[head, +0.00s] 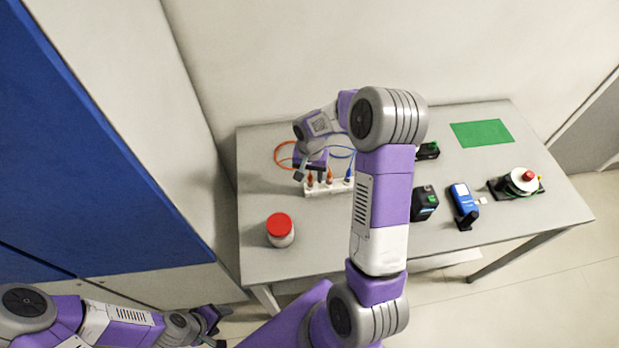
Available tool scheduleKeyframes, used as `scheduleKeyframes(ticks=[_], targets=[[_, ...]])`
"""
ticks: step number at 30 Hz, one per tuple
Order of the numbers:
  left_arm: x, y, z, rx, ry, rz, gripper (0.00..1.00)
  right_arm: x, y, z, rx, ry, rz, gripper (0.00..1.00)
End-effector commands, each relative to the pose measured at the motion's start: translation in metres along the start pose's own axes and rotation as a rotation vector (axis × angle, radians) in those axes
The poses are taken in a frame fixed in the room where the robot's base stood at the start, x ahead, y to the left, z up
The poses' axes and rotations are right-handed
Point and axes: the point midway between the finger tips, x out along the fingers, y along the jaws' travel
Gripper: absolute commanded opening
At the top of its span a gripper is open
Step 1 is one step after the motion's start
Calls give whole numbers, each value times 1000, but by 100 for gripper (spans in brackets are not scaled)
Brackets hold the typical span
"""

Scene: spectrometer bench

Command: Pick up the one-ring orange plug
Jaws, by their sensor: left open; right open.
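Two orange plugs, one at the left (310,182) and one in the middle (330,175), stand in a white rack (318,192) on the table. Their rings are too small to make out, so I cannot tell which has one ring. An orange cable (279,156) loops behind the rack. My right gripper (311,174) is open, pointing down just above and behind the rack's left part, close to the left orange plug. Whether it touches a plug is not clear. My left gripper (216,327) is open and empty, low at the left, off the table.
A blue plug (349,174) stands in the rack's right part, partly beside my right arm. A red-lidded jar (280,230) is front left. Black devices (425,203), a blue meter (463,199), a red-topped device (522,181) and a green mat (482,133) are at right.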

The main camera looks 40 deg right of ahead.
Motion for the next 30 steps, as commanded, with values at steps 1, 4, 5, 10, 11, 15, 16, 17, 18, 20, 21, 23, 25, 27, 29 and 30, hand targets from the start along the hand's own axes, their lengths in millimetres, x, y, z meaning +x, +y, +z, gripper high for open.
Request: scheduleKeyframes(ticks=[1,4,5,10,11,15,16,17,18,20,21,23,25,27,29,30], targets=[[-1,0,0,0,0,0,62,8,1,1,2,-4,2,51],[-1,0,0,0,0,0,62,19,1,0,1,-2,1,51],[-1,0,0,0,0,0,62,21,0,0,0,-1,1,51],[-1,0,0,0,0,0,62,23,0,0,1,0,-1,51],[-1,0,0,0,0,0,62,23,0,0,1,0,-1,51],[-1,0,0,0,0,0,62,23,0,0,1,0,0,40],[-1,0,0,0,0,0,62,23,0,0,1,0,0,36],[-1,0,0,0,0,0,62,23,0,0,1,0,0,31],[-1,0,0,0,0,0,62,23,0,0,1,0,0,25],[-1,0,0,0,0,0,62,23,0,0,1,0,0,16],[-1,0,0,0,0,0,62,23,0,0,1,0,0,10],[-1,0,0,0,0,0,62,23,0,0,1,0,0,0],[-1,0,0,0,0,0,62,23,0,0,1,0,0,0],[-1,0,0,0,0,0,62,23,0,0,1,0,0,0],[-1,0,0,0,0,0,62,23,0,0,1,0,0,0],[-1,0,0,0,0,0,62,23,0,0,1,1,-1,0]])
